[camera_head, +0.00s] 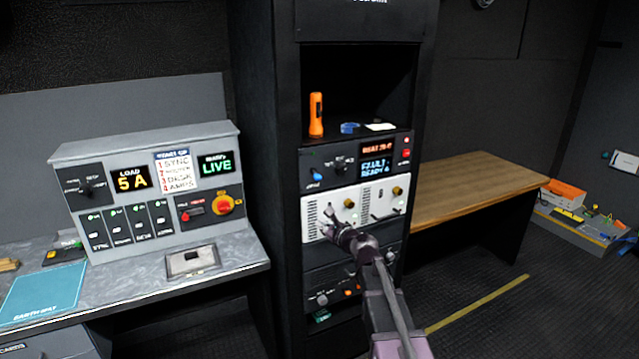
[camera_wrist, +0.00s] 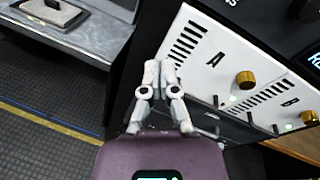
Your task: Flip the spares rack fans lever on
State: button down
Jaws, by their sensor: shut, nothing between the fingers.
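My gripper (camera_head: 330,213) is in front of the left part of the white rack panel (camera_head: 382,188). In the wrist view the two grey fingers (camera_wrist: 160,70) are together and hold nothing. The same white panel (camera_wrist: 222,50) stands to their right, with vents, the letters A and B and brass knobs (camera_wrist: 245,79). Small dark levers (camera_wrist: 250,117) show along its lower part. I cannot read a label for the spares rack fans, so I cannot tell which lever is theirs or its position. I cannot tell whether the fingertips touch the panel.
Above the white panel is a black panel with a lit display (camera_head: 375,167). An orange flashlight (camera_head: 316,114) stands in the open bay above. A grey control console (camera_head: 150,225) is on the left desk. A wooden table (camera_head: 480,185) stands right of the rack.

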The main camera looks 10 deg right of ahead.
aim_at(313, 187)
jog(key=w+d+r+m+t+h, duration=0.2)
jog(key=w+d+r+m, duration=0.1)
jog(key=m, duration=0.4)
jog(key=shift+w+d+r+t+p, duration=0.25)
jog(key=shift+w+t+p, duration=0.15)
jog(key=shift+w, duration=0.2)
jog(key=x, duration=1)
jog(key=shift+w+a, duration=0.1)
jog(key=shift+w, duration=0.15)
jog(key=shift+s+r+p, duration=0.35)
jog(key=shift+r+p, duration=0.05)
jog(key=shift+p, duration=0.05)
jog(key=shift+s+d+r+p, duration=0.15)
jog(key=shift+s+r+p, duration=0.1)
jog(key=shift+r+p, duration=0.5)
jog(key=shift+s+d+r+p, duration=0.15)
jog(key=shift+s+r+p, duration=0.15)
jog(key=shift+r+p, duration=0.35)
jog(key=shift+d+r, duration=0.1)
jog(key=shift+d, duration=0.15)
jog(key=shift+r+p, duration=0.1)
jog(key=shift+p, duration=0.35)
